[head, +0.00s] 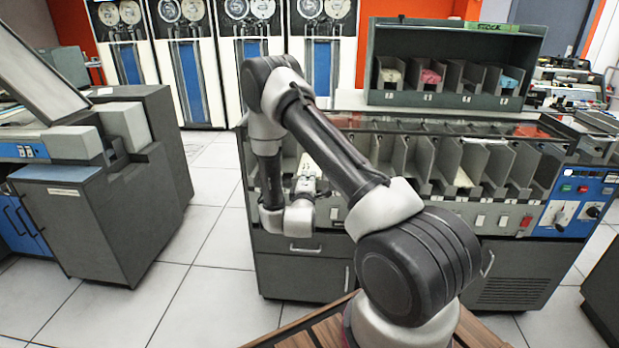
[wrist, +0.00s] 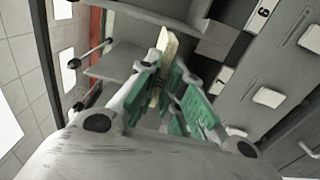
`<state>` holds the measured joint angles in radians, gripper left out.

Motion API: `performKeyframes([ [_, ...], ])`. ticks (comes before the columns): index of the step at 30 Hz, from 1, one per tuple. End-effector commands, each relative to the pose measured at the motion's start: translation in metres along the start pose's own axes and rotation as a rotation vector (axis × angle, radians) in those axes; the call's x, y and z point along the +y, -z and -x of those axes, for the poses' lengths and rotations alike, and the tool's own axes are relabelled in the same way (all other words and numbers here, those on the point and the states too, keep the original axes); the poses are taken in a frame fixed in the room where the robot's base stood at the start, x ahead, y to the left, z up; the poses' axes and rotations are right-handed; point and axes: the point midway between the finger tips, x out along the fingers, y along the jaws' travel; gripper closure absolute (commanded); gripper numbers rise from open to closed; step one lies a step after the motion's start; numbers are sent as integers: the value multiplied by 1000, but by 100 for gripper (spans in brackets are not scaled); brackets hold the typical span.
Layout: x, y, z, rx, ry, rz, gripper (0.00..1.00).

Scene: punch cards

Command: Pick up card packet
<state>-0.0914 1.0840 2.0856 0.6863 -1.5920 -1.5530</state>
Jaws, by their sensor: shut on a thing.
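A cream card packet (wrist: 165,50) stands up between the green-padded fingers of my gripper (wrist: 170,88) in the wrist view. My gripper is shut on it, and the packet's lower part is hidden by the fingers. In the head view my gripper (head: 308,172) is at the left part of the sorter machine (head: 397,210), in front of its pockets. The packet cannot be made out clearly there.
Grey pocket walls (wrist: 125,65) stand close to the fingers in the wrist view. In the head view, a rack (head: 450,98) marked "STOCK" holds coloured packets above the sorter. Another packet (head: 462,178) lies in a pocket. Open floor (head: 205,240) lies left.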

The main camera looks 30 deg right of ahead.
Motion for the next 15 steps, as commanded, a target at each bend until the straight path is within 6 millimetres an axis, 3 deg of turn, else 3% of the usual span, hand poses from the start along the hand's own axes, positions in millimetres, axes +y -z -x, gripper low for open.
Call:
performKeyframes([
  [15,27,1,74,2,-1,0,100],
])
